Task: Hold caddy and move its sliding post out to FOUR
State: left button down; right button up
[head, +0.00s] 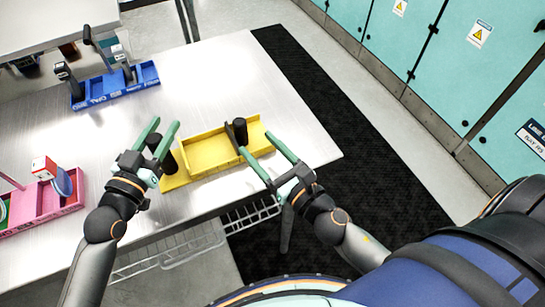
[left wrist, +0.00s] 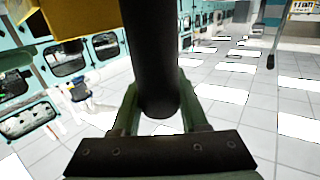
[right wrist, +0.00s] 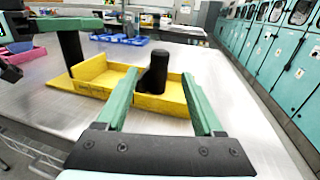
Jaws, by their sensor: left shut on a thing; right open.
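The yellow caddy (head: 212,150) lies on the metal table, with a black post (head: 169,162) at its left end and a second black post (head: 240,131) towards its right end. My left gripper (head: 165,125) is shut on the left post, which runs between its fingers in the left wrist view (left wrist: 158,60). My right gripper (head: 256,143) is open at the caddy's right part, beside the second post. In the right wrist view that post (right wrist: 156,70) stands between the open fingers, beyond their tips; no contact shows. The caddy's marks are too small to read.
A blue caddy (head: 118,91) stands at the back left and a pink caddy (head: 45,214) at the left, both with things in them. The table (head: 235,75) is clear behind the yellow caddy. A black floor mat (head: 300,85) lies beyond its right edge.

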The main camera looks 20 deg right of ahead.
jog(key=shift+v, duration=1.9)
pick_arm(q)
jog(key=shift+c, duration=1.7)
grip_release()
